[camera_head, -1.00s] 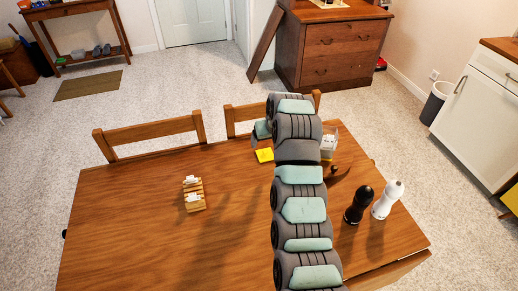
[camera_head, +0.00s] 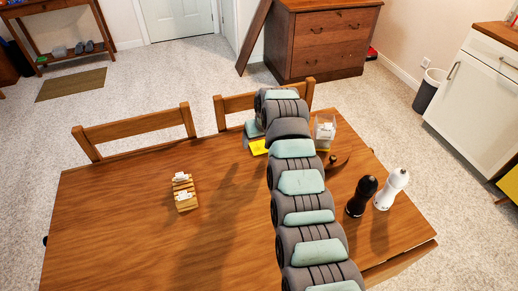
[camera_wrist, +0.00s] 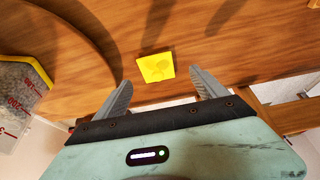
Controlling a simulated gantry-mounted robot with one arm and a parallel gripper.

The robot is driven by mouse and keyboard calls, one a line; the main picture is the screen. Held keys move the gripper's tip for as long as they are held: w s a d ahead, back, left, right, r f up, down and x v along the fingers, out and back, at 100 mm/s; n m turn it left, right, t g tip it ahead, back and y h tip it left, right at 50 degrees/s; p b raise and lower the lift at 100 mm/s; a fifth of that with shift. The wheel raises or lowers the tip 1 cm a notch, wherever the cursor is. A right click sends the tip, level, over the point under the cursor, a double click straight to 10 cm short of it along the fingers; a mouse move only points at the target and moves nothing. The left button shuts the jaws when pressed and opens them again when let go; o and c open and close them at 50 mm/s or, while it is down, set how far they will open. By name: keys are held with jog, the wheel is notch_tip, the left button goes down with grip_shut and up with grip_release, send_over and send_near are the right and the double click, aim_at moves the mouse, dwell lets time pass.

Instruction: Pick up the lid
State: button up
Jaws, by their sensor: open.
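The lid looks to be the flat yellow square (camera_head: 258,147) lying on the wooden table near its far edge, partly hidden by my arm in the head view. In the wrist view the yellow lid (camera_wrist: 156,67) lies flat on the wood, with faint raised marks on it. My gripper (camera_wrist: 160,83) is open and empty. Its two fingers point toward the lid, which shows between and just beyond the fingertips. In the head view my gripper is mostly hidden behind my arm.
A clear container (camera_head: 324,131) with pale contents stands right of my arm; a marked container (camera_wrist: 22,95) shows at the wrist view's left. A black mill (camera_head: 361,196) and white mill (camera_head: 391,189) stand at right. A wooden rack (camera_head: 184,193) sits left. Chairs line the far edge.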

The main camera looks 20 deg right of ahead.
aim_at(260, 145)
jog(key=shift+w+d+f+b, duration=0.2)
jog(key=shift+f+b, duration=0.15)
jog(key=shift+f, duration=0.3)
jog(key=shift+w+d+f+b, duration=0.15)
jog(key=shift+f+b, duration=0.2)
jog(key=shift+f, duration=0.25)
jog(key=shift+w+a+f+b, duration=0.1)
jog(key=shift+w+f+b, duration=0.1)
jog(key=shift+f+b, duration=0.35)
jog(key=shift+w+f, duration=0.25)
jog(key=shift+f, duration=0.1)
jog(key=shift+c, duration=0.3)
jog(key=c, duration=1.3)
